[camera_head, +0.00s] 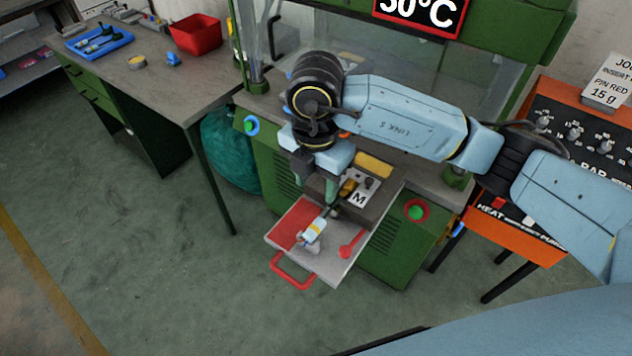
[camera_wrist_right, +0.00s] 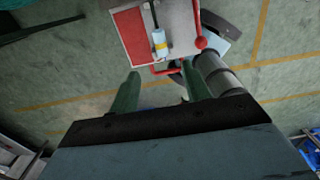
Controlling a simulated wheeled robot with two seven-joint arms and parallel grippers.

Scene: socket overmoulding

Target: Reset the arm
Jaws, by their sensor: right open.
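My right arm (camera_head: 402,120) reaches in from the right, its pale blue links stretched across the front of the green machine. My right gripper (camera_head: 315,188) points down over the back part of the pull-out tray (camera_head: 338,271), close to the block marked M (camera_head: 358,198). In the right wrist view the green fingers of this gripper (camera_wrist_right: 160,88) stand apart with nothing between them. A small white and pale blue plug with a dark cable (camera_head: 313,230) lies on the tray, and it also shows beyond the fingers in the wrist view (camera_wrist_right: 159,40). My left gripper is out of view.
The tray has a red pad (camera_head: 292,224), a red lever (camera_head: 350,244) and a red front handle (camera_head: 292,274). An orange control box (camera_head: 520,232) stands at the right. A bench (camera_head: 165,85) at the left holds a red bin (camera_head: 196,35) and blue tray (camera_head: 99,41). The front floor is clear.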

